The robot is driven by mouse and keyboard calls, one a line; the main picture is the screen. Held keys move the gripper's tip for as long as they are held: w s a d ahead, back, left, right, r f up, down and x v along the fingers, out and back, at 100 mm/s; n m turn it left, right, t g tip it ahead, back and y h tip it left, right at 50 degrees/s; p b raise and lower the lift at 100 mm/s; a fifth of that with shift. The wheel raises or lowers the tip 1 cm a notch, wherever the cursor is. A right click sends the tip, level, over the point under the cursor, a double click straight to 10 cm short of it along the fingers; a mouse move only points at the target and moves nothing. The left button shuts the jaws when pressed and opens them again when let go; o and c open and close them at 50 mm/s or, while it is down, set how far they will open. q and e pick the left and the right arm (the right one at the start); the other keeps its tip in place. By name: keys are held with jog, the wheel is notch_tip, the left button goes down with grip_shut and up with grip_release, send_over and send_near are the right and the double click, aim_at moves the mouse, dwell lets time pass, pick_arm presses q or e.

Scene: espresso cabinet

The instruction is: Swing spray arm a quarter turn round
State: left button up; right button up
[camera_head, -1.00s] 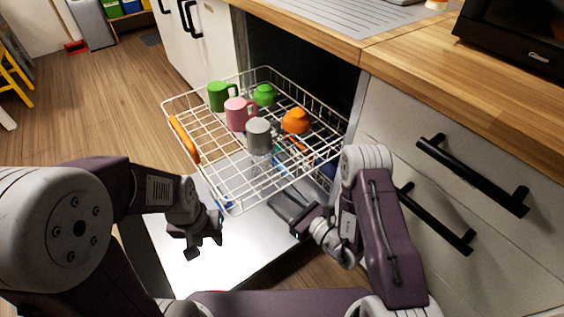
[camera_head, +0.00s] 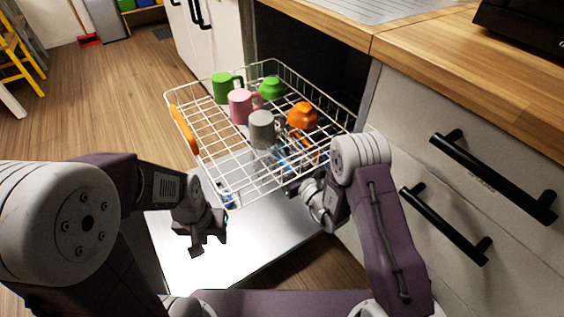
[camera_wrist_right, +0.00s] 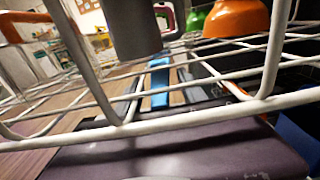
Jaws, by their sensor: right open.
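No spray arm can be made out clearly. A narrow blue part (camera_head: 283,157) shows below the wire rack (camera_head: 236,202), and a blue strip (camera_wrist_right: 160,85) shows beyond the wires in the right wrist view; I cannot tell whether either belongs to the spray arm. My right gripper (camera_head: 294,187) is open at the rack's near right edge, its fingers partly hidden. My left gripper (camera_head: 205,246) is open and empty above the lowered door (camera_head: 265,240), apart from the rack.
The rack holds a green mug (camera_head: 225,88), a pink mug (camera_head: 240,106), a grey mug (camera_head: 262,130), a green cup (camera_head: 270,88) and an orange cup (camera_head: 302,115). Rack wires cross close before the right wrist camera. Drawers with black handles (camera_head: 445,225) stand at right.

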grip_shut()
dwell(1.4)
